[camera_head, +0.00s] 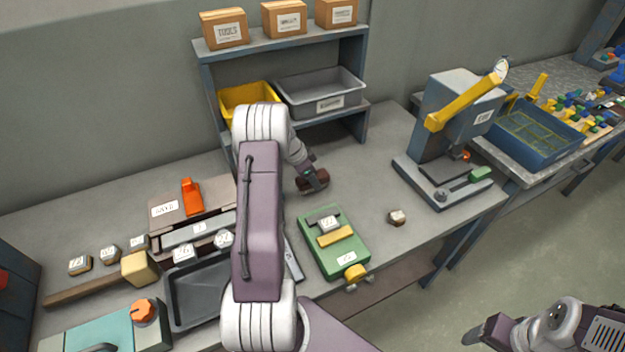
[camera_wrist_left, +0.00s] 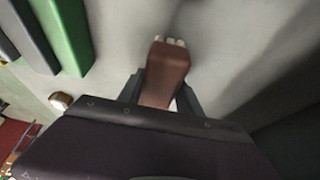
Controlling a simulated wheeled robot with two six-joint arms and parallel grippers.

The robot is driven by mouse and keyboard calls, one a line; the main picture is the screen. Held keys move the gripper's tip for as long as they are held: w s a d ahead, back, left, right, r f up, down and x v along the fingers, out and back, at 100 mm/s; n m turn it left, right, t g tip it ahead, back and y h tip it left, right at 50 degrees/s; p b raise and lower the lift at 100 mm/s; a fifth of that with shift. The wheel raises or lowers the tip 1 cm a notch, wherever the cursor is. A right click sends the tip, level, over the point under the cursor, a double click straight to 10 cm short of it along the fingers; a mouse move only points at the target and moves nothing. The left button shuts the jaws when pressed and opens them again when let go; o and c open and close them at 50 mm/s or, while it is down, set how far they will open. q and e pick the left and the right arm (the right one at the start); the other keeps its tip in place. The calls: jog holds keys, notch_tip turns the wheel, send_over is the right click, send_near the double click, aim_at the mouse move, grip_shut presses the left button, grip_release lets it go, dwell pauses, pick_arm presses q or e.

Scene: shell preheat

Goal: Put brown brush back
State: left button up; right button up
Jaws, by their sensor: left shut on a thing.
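The brown brush (camera_head: 318,183) is at the back middle of the bench, below the shelf. In the left wrist view the brush (camera_wrist_left: 165,72) shows a brown body with pale bristles at its far end. My left gripper (camera_head: 309,176) is shut on it, with one finger on each side. I cannot tell whether the brush touches the bench top. My right gripper (camera_head: 478,338) is at the lower right, off the bench front, and its jaws do not show clearly.
A green fixture (camera_head: 335,250) stands in front of the brush. A yellow bin (camera_head: 232,97) and grey bin (camera_head: 345,88) sit on the shelf. A dark tray (camera_head: 200,290) is at left.

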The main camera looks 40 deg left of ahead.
pick_arm(q)
jog(key=shift+w+a+f, duration=0.1)
jog(key=shift+f, duration=0.3)
jog(key=o, duration=1.3)
